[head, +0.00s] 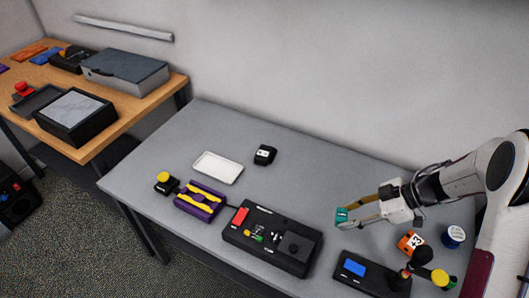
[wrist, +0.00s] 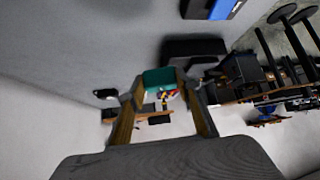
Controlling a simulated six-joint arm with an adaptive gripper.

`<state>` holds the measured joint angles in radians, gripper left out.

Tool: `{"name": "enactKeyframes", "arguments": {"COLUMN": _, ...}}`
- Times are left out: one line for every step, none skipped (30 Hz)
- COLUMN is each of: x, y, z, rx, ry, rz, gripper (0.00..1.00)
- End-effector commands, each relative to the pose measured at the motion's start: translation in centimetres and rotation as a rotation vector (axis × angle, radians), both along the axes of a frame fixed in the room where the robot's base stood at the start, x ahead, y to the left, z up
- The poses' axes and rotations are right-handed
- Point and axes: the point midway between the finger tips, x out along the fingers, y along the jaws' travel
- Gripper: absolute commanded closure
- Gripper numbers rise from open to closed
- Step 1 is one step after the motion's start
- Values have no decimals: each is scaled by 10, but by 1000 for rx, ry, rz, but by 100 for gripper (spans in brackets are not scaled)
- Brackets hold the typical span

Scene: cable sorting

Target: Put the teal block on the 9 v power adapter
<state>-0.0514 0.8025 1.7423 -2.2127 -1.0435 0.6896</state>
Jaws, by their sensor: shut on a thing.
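The teal block (head: 342,214) is held between the fingertips of my gripper (head: 347,215), above the grey table to the right of the large black device. In the wrist view the teal block (wrist: 160,79) sits between the two fingertips, which are shut on it. A small black box with a white label (head: 265,155) stands on the table behind the large black device. It looks like the 9 V power adapter, but its label is too small to read. My gripper is to the right of it and well apart from it.
The large black device (head: 272,238) lies left of my gripper. A white tray (head: 218,167), a purple-and-yellow object (head: 199,200) and a yellow-topped black object (head: 166,184) are farther left. A blue-screened device (head: 355,268), orange block (head: 410,241) and blue-topped cylinder (head: 454,236) are at right.

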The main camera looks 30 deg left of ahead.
Motion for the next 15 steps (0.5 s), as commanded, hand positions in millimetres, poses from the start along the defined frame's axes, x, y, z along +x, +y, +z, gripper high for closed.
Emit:
{"name": "enactKeyframes", "arguments": {"x": 0, "y": 14, "z": -2, "rx": 0, "ry": 0, "rz": 28, "gripper": 87}}
{"name": "enactKeyframes", "arguments": {"x": -1, "y": 21, "z": -4, "rx": 0, "ry": 0, "rz": 42, "gripper": 87}}
{"name": "enactKeyframes", "arguments": {"x": 0, "y": 31, "z": -5, "rx": -1, "ry": -2, "rz": 61, "gripper": 87}}
{"name": "enactKeyframes", "arguments": {"x": 0, "y": 38, "z": -6, "rx": -1, "ry": -1, "rz": 74, "gripper": 87}}
{"name": "enactKeyframes", "arguments": {"x": 2, "y": 46, "z": -8, "rx": -1, "ry": -1, "rz": 84, "gripper": 87}}
{"name": "enactKeyframes", "arguments": {"x": 3, "y": 56, "z": -9, "rx": -1, "ry": -1, "rz": 97, "gripper": 87}}
{"name": "enactKeyframes", "arguments": {"x": 3, "y": 64, "z": -10, "rx": 0, "ry": -1, "rz": 107, "gripper": 87}}
{"name": "enactKeyframes", "arguments": {"x": 5, "y": 72, "z": -12, "rx": 0, "ry": -1, "rz": 113, "gripper": 87}}
{"name": "enactKeyframes", "arguments": {"x": 6, "y": 83, "z": -13, "rx": 0, "ry": 0, "rz": 122, "gripper": 87}}
{"name": "enactKeyframes", "arguments": {"x": 8, "y": 91, "z": -14, "rx": 1, "ry": -2, "rz": 125, "gripper": 87}}
{"name": "enactKeyframes", "arguments": {"x": 9, "y": 100, "z": -15, "rx": 0, "ry": -1, "rz": 128, "gripper": 87}}
{"name": "enactKeyframes", "arguments": {"x": 11, "y": 111, "z": -16, "rx": 0, "ry": -1, "rz": 132, "gripper": 87}}
{"name": "enactKeyframes", "arguments": {"x": 13, "y": 120, "z": -17, "rx": 1, "ry": -2, "rz": 131, "gripper": 87}}
{"name": "enactKeyframes", "arguments": {"x": 15, "y": 129, "z": -18, "rx": 0, "ry": -1, "rz": 132, "gripper": 87}}
{"name": "enactKeyframes", "arguments": {"x": 17, "y": 140, "z": -19, "rx": 1, "ry": -2, "rz": 128, "gripper": 87}}
